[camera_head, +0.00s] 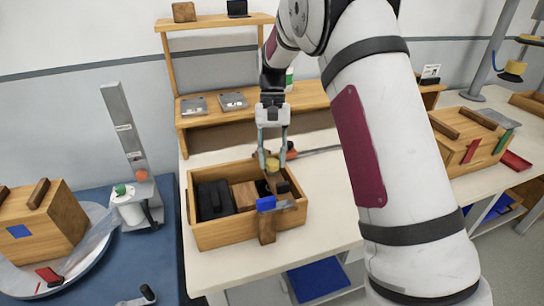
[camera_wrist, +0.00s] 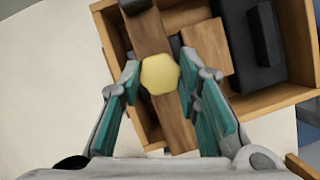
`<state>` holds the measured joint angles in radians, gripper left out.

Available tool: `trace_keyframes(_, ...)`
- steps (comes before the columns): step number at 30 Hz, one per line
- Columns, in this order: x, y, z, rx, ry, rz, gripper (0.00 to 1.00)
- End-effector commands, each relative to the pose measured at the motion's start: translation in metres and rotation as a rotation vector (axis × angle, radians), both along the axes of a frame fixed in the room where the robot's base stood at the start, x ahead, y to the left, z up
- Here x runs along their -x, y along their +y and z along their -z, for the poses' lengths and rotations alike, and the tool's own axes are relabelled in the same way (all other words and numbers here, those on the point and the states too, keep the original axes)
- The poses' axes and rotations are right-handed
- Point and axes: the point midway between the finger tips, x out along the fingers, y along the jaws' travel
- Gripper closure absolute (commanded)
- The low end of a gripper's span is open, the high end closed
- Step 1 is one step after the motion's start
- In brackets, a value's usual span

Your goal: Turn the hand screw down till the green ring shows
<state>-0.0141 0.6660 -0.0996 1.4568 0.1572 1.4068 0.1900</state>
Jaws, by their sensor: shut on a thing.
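The hand screw shows as a yellow, many-sided knob (camera_head: 272,164), also seen from above in the wrist view (camera_wrist: 160,74). It sits over a brown wooden bar (camera_wrist: 150,32) that crosses the open wooden crate (camera_head: 218,236). My gripper (camera_head: 272,158) points down from above, with one finger on each side of the knob, and is shut on it. In the wrist view its teal-lined fingers flank the knob left and right. No green ring can be seen; the shaft below the knob is hidden from above.
The crate holds a black case (camera_head: 214,200) and a wooden block (camera_head: 245,195). A blue-topped part (camera_head: 266,203) is at its front wall. A wooden shelf (camera_head: 222,105) stands behind. The white table (camera_head: 335,200) is clear to the right, partly behind my arm.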

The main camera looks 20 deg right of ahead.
Motion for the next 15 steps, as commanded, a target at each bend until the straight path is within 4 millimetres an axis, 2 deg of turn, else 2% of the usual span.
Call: trace_keyframes(15, 0.0023, -0.0023, -0.0003, 0.0, 0.001, 0.446, 0.97)
